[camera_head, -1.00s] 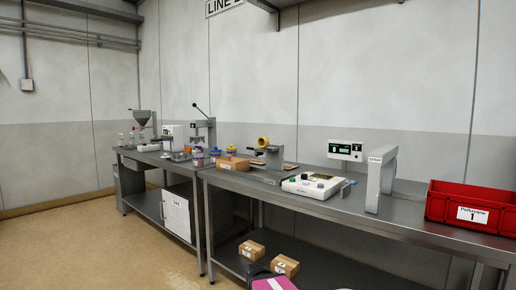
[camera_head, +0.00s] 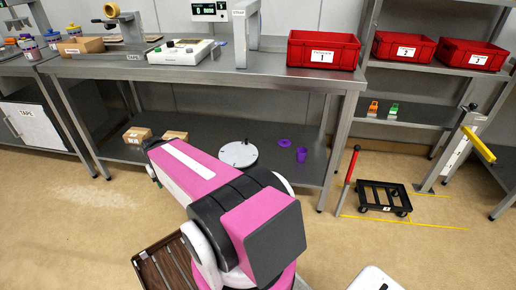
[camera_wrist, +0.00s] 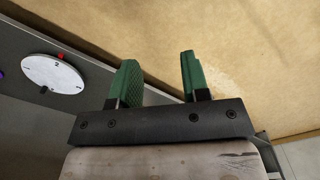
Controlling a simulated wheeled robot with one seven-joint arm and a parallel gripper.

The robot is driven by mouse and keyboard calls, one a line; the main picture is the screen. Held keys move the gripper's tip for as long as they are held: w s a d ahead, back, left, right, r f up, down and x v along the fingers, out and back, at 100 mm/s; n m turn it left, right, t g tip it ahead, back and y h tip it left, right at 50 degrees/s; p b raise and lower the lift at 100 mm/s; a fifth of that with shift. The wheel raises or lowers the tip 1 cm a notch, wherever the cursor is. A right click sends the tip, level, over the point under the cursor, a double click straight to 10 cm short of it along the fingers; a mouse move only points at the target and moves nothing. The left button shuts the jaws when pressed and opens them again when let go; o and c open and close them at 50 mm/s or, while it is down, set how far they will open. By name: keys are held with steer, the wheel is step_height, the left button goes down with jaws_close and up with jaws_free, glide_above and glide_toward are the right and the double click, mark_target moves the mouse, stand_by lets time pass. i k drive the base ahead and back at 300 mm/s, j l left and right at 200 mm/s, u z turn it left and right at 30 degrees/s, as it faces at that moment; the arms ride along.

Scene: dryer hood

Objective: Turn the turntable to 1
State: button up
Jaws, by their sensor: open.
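The turntable (camera_head: 238,153) is a white round disc lying on the lower shelf of the workbench. It also shows in the wrist view (camera_wrist: 54,74), at the left, with marks on its face, a dark knob at its near edge and a small red mark beside its far edge. The marks are too small to read. My gripper (camera_wrist: 158,75) has green fingers that stand apart with nothing between them. It is right of the turntable in the wrist view, over the floor, and does not touch it.
A purple cup (camera_head: 302,155) and a purple lid (camera_head: 284,142) are on the shelf right of the turntable. Small cartons (camera_head: 138,135) lie at its left. The workbench top (camera_head: 270,75) overhangs the shelf. A black wheeled dolly (camera_head: 384,197) stands on the floor at the right.

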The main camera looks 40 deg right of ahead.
mark_target(238, 155)
steer(key=z, duration=1.45)
steer(key=i+j+z, duration=0.1)
steer(key=i+z, duration=0.15)
steer(key=i, duration=0.4)
